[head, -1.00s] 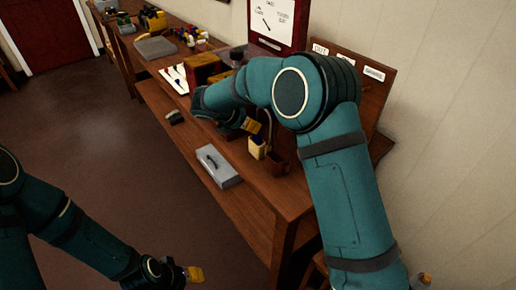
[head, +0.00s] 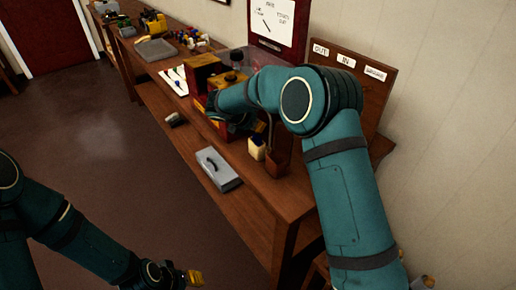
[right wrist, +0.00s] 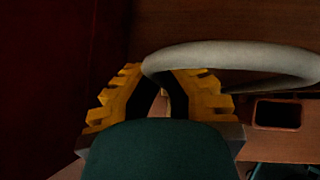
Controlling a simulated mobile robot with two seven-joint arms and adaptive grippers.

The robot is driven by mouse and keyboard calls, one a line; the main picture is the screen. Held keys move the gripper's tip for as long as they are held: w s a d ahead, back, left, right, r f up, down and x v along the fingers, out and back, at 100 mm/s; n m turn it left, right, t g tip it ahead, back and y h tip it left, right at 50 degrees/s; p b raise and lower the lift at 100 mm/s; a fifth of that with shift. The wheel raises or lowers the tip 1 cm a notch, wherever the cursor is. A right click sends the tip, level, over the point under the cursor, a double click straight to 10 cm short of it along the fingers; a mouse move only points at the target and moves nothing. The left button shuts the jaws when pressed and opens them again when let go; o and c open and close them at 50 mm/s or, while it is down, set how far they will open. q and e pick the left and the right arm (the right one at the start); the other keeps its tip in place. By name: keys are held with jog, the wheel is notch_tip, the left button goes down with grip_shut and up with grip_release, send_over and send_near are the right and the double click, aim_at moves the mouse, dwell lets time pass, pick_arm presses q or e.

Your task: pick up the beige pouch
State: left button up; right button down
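A small cream item (head: 257,148) with a dark top stands on the workbench, beside a brown open holder (head: 277,163). It may be the beige pouch, but it is too small to be sure. My right gripper (right wrist: 160,74) is over the bench, up and left of that item in the head view. In the right wrist view its yellow-padded fingers are apart, with a pale grey curved tube (right wrist: 240,52) across their tips. I see no pouch between them. My left gripper (head: 194,277) hangs low over the floor; its finger gap is unclear.
A grey flat box with a handle (head: 218,168) lies on the lower ledge, with a small dark block (head: 175,119) farther off. A red machine (head: 207,75) stands behind my right forearm. A board with labels (head: 345,85) stands at the back. The floor at left is clear.

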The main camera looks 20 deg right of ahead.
jog(key=shift+d, duration=0.1)
notch_tip(320, 180, up, 18)
jog(key=p, duration=0.4)
dwell(0.3)
dwell(0.7)
